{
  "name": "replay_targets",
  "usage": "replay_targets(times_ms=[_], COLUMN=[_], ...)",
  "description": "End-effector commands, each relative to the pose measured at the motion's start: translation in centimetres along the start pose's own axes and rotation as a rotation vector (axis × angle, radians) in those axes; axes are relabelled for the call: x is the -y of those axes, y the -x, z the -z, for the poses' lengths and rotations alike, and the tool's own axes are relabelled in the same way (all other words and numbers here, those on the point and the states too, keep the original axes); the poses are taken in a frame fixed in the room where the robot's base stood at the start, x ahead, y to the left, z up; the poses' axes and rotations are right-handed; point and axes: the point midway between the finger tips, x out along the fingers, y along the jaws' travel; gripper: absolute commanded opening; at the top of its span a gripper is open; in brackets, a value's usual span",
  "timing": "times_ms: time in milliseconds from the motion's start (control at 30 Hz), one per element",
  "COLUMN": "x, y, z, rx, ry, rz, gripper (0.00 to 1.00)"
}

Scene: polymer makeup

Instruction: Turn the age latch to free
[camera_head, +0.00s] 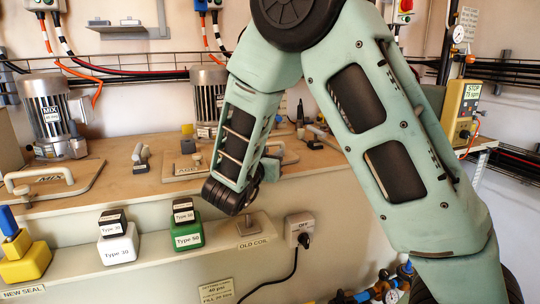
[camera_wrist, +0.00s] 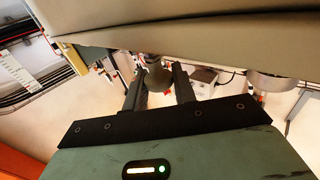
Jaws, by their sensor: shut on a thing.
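The AGE lid (camera_head: 172,182) is a wooden plate on the bench with its label and a handle, partly hidden behind my arm. A small grey latch (camera_head: 315,142) shows at the right of this lid, just right of my wrist. My gripper (camera_wrist: 158,75) shows in the wrist view with its two dark fingers a little apart, around a grey part between them. I take this part to be the age latch, but the contact itself is hard to see. In the head view my forearm and wrist hide most of the gripper. The latch's exact turn cannot be told.
The MIX lid (camera_head: 85,180) with its handle and another grey latch (camera_head: 141,158) are at the left. A motor (camera_head: 48,108) stands behind. On the lower ledge are a white block (camera_head: 118,250), a green block (camera_head: 187,236), a yellow block (camera_head: 25,264) and a switch box (camera_head: 299,229).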

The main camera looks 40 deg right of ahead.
Motion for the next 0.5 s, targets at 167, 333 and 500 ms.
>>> replay_targets(times_ms=[167,333,500], x=[-0.14,-0.16,-0.25], y=[0.02,0.04,-0.01], z=[-0.03,-0.14,-0.29], rx=[0.002,0.003,0.003], ry=[0.002,0.002,0.001], rz=[0.085,0.220,0.377], gripper=[0.04,0.04,0.04])
